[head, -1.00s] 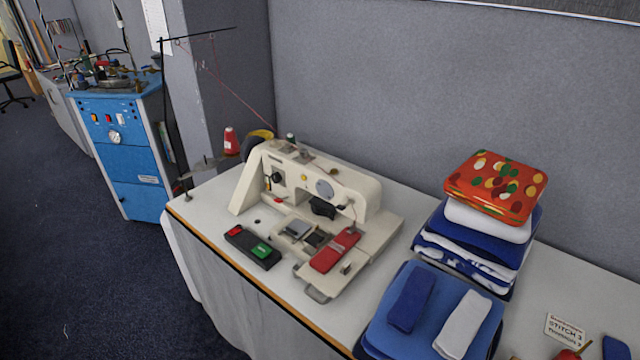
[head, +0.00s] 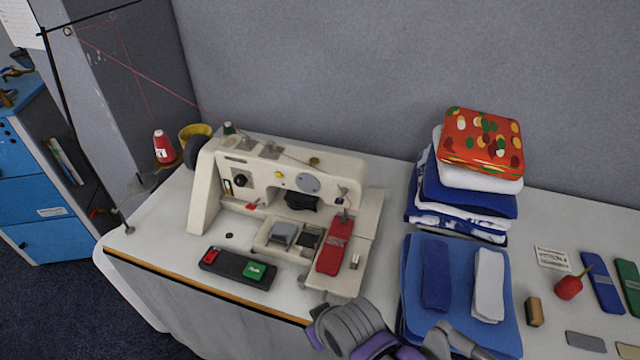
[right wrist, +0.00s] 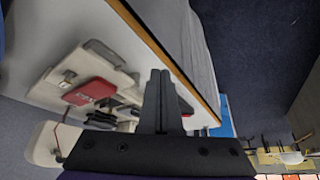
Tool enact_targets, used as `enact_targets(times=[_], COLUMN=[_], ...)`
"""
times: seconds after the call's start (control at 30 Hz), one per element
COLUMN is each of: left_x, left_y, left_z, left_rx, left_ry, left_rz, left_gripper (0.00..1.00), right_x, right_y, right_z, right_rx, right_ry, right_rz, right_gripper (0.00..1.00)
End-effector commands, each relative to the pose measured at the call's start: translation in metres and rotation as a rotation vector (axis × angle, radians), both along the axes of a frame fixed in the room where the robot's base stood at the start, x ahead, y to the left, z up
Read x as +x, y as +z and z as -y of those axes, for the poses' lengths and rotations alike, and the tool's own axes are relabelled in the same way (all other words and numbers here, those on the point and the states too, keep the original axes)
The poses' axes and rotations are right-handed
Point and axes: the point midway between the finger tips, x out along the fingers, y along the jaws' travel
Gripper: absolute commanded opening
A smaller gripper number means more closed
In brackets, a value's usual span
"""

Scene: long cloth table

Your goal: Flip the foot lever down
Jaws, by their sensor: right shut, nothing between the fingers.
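A cream sewing machine (head: 262,178) stands on the white table in the head view, and part of it (right wrist: 48,140) shows rotated in the right wrist view. Near its needle end are a dark curved part (head: 301,201) and small metal parts (head: 341,201); I cannot tell for sure which is the foot lever. A red pad (head: 334,246) lies on its bed, seen also in the right wrist view (right wrist: 90,92). My right gripper (right wrist: 160,75) is shut and empty, apart from the machine. My right arm shows at the bottom of the head view. My left gripper is not in view.
A black switch box (head: 238,268) with red and green buttons lies by the table's front edge. Folded cloths (head: 462,185) and a blue stack (head: 458,300) stand right of the machine. A red thread cone (head: 163,146) and thread stand are at left.

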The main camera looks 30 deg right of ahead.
Motion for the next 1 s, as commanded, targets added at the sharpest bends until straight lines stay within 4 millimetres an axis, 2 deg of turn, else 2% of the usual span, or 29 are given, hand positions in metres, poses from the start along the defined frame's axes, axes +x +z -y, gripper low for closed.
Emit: enact_targets(times=[0.4, 0.47, 0.53, 0.67, 0.8, 0.9, 1.0], left_x=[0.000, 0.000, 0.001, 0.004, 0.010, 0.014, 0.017], left_y=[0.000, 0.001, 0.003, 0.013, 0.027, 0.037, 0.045], left_z=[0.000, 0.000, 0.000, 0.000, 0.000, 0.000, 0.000], left_rx=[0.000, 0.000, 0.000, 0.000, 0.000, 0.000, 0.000], left_ry=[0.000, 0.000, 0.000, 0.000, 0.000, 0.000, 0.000], left_rz=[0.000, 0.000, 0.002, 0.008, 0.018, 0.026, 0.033], left_gripper=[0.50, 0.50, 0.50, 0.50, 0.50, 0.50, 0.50], right_x=[0.000, 0.003, 0.013, 0.052, 0.107, 0.141, 0.165], right_y=[0.000, 0.004, 0.017, 0.066, 0.137, 0.182, 0.217], right_z=[0.000, 0.002, 0.006, 0.028, 0.070, 0.104, 0.136], right_rx=[0.000, 0.002, 0.006, 0.024, 0.056, 0.078, 0.098], right_ry=[-0.001, -0.010, -0.040, -0.165, -0.374, -0.529, -0.667], right_rz=[0.000, -0.004, -0.014, -0.059, -0.126, -0.173, -0.212], right_gripper=[0.00, 0.00, 0.00, 0.00, 0.00, 0.00, 0.00])
